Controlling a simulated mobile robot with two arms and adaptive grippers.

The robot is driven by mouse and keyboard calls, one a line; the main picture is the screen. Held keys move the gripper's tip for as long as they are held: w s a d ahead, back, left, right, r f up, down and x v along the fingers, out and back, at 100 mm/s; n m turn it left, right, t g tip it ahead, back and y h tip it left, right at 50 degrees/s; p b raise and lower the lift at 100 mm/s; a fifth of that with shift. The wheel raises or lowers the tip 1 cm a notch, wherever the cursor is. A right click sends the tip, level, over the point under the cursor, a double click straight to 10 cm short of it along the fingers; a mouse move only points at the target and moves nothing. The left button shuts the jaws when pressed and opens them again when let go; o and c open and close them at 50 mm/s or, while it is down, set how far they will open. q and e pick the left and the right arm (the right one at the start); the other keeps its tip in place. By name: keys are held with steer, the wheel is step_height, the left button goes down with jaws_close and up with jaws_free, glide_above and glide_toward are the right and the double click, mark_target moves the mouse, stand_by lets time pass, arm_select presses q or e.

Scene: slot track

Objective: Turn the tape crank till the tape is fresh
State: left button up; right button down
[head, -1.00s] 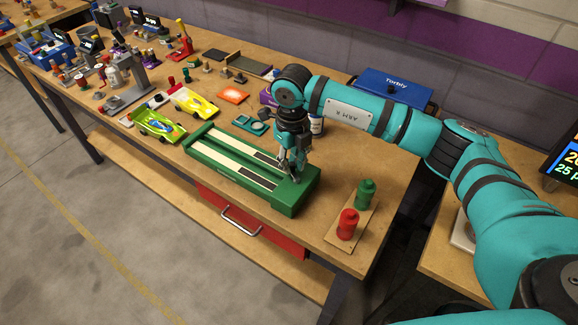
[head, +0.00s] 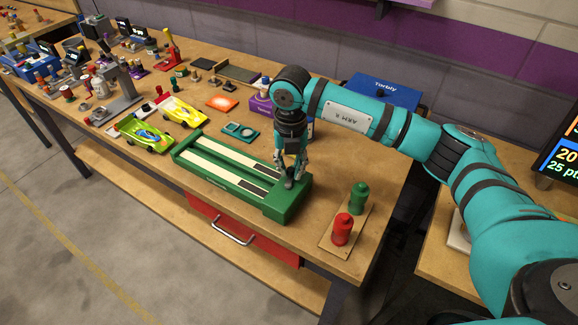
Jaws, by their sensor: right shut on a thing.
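A long green box (head: 284,209) with two pale tape strips (head: 222,152) lies on the wooden workbench. Each strip has a dark patch near the box's right end. My right gripper (head: 289,178) points down over that right end. It is shut on a small dark piece, apparently the tape crank (head: 288,184), at the top of the box. The fingers hide most of the crank, so its angle cannot be told. My left gripper is not in view.
A red bottle (head: 343,229) and a green bottle (head: 359,196) stand on a small board at the right. Two toy cars (head: 144,134) sit left of the box. A blue case (head: 384,91) stands behind my right arm. A red drawer (head: 270,243) is below the bench edge.

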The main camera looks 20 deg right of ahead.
mark_target(291, 169)
steer(key=shift+r, duration=0.1)
stand_by(0.3)
steer(key=c, duration=1.2)
jaws_free()
steer(key=shift+c, duration=0.2)
step_height(291, 169, up, 12)
